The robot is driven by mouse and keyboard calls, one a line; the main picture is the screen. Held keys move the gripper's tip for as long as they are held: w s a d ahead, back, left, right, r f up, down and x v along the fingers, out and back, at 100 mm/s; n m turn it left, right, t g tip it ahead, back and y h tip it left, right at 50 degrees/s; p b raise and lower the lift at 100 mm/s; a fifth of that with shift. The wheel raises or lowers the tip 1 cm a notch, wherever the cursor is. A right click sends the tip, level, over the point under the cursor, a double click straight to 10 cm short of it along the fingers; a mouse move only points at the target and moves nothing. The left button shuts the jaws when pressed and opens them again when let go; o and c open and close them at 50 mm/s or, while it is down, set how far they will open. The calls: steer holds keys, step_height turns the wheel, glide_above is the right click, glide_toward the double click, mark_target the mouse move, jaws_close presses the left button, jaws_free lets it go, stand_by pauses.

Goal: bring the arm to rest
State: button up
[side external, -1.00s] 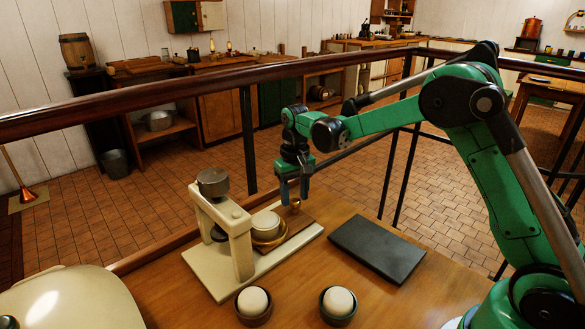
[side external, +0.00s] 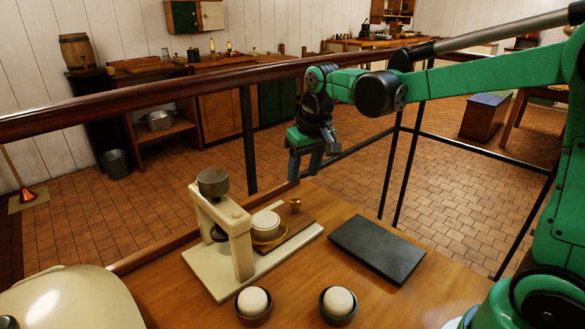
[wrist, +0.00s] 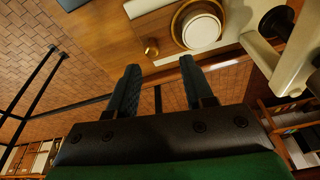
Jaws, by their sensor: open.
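My green arm reaches in from the right in the side external view. My gripper (side external: 305,168) is raised at the far edge of the wooden table (side external: 185,300), beyond the cream press. Its two fingers point down, apart and empty. The wrist view also shows my gripper (wrist: 158,80) with a clear gap between the fingers. The cream press (side external: 240,250) stands on the table with a white round piece (side external: 265,222) on its wooden slide. A small brass knob (side external: 295,205) is at the slide's end, apart from my fingers.
A dark flat slab (side external: 376,250) lies right of the press. A cream rounded object (side external: 75,300) is at front left. A railing (side external: 150,97) runs behind the table.

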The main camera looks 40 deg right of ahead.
steer(key=s+a+n+t, duration=0.2)
steer(key=s+a+t, duration=0.1)
steer(key=s, duration=0.7)
steer(key=shift+s+f+t, duration=0.15)
steer(key=shift+s+t, duration=0.1)
steer(key=shift+t, duration=0.55)
